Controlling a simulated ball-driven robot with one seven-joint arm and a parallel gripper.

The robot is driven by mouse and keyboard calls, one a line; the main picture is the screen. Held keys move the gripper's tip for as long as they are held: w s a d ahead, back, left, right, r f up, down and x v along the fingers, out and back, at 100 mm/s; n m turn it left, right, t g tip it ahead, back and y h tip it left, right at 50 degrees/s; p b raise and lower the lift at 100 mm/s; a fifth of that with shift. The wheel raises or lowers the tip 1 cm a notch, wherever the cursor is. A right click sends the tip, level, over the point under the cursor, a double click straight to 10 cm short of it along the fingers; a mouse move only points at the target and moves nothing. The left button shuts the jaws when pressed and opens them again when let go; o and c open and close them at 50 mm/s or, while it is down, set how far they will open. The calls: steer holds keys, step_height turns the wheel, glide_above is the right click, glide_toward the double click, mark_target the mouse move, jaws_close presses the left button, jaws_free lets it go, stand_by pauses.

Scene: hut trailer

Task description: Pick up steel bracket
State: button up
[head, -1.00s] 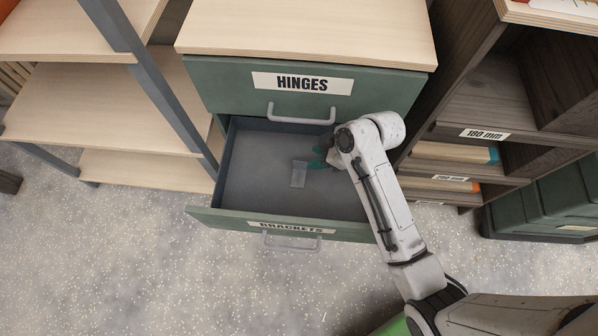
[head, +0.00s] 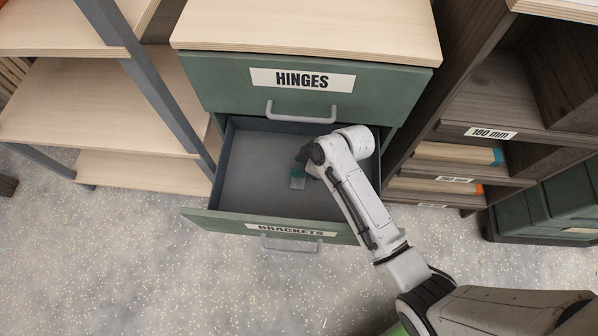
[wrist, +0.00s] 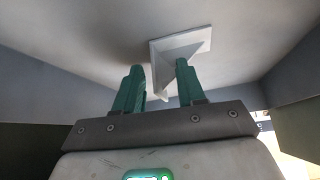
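The steel bracket (head: 297,183) is a small light-grey angled piece with a gusset, lying on the floor of the open lower drawer (head: 240,180). My gripper (head: 301,160) reaches down into this drawer and covers part of the bracket in the head view. In the wrist view my gripper (wrist: 160,82) has its two green fingers apart. The bracket (wrist: 190,48) shows just beyond the fingertips, with one edge of it seen in the gap between them. The right finger hides part of it. I cannot tell whether either finger touches it.
The drawer's front panel (head: 220,219) reads BRACKETS. The closed HINGES drawer (head: 230,85) with a handle is just above. An open shelf rack (head: 90,110) stands left, and a dark wooden shelf (head: 480,110) right. The rest of the lower drawer is bare.

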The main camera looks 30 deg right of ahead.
jaws_close()
steer(key=shift+r, duration=0.1)
stand_by(0.5)
